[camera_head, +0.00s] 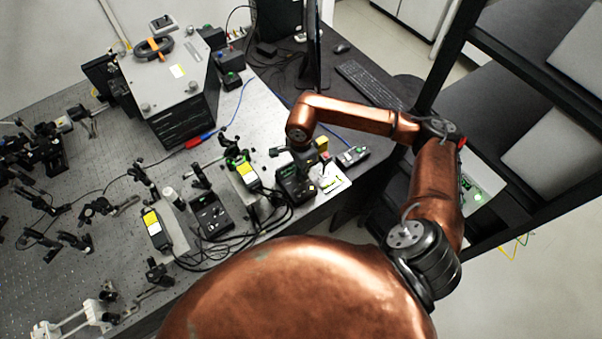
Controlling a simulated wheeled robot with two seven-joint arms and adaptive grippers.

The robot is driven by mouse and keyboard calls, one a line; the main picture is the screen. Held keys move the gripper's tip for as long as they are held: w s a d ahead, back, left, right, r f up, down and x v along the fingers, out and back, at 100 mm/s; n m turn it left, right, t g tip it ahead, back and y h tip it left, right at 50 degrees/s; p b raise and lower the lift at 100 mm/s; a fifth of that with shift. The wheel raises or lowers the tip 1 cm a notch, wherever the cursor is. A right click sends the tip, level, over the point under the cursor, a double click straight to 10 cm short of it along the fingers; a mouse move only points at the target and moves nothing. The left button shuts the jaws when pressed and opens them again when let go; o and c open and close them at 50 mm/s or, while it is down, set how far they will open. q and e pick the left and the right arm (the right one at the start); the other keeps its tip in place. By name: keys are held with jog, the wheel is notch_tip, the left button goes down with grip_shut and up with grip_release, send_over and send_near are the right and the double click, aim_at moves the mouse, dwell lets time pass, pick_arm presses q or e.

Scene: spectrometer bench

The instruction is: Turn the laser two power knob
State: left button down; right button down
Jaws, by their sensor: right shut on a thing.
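Two black laser controller boxes stand near the bench's front edge, the left one (212,216) and the right one (296,188). My right arm reaches in from the right, and its dark gripper (303,164) points down at the right box. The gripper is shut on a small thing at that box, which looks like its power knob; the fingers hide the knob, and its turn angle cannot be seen. Labels on the boxes are too small to read. My left gripper is not in view.
Yellow-labelled laser modules (154,228) and black cables (262,222) lie close around the boxes. A large grey instrument (168,85) stands behind. A monitor (316,45) and keyboard (368,84) are at the back right. A dark shelf frame (455,60) rises at the right.

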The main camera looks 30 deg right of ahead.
jog(key=c, duration=1.9)
grip_release()
notch_tip(320, 180, up, 12)
